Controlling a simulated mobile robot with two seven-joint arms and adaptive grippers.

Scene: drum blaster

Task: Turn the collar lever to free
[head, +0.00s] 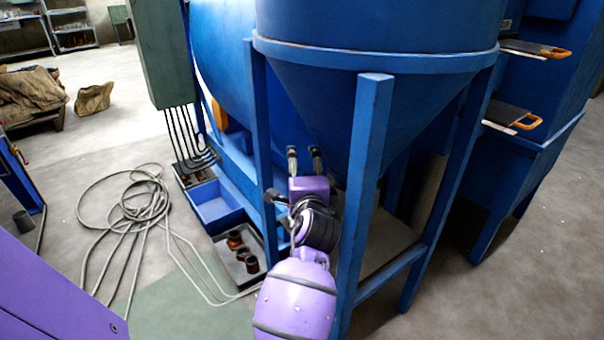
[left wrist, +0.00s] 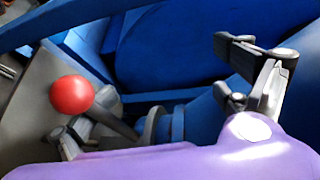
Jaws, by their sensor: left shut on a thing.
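The collar lever (left wrist: 125,129) shows in the left wrist view as a grey shaft with a red ball knob (left wrist: 72,96) at its left end. Its inner end meets a grey round collar part beside blue metal. My left gripper (head: 304,156) reaches in low under the blue hopper in the head view, with its fingers pointing away. In the left wrist view one finger lies against the lever close below the knob, and the other stands at the upper right. The lever cannot be made out in the head view. My right gripper is out of view.
The blue hopper (head: 375,95) stands on blue legs (head: 364,190), one close to the right of my left arm. A blue bin (head: 215,205) and a tray (head: 240,268) with brown parts lie left. A hose (head: 130,215) coils on the floor. Open floor lies farther left.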

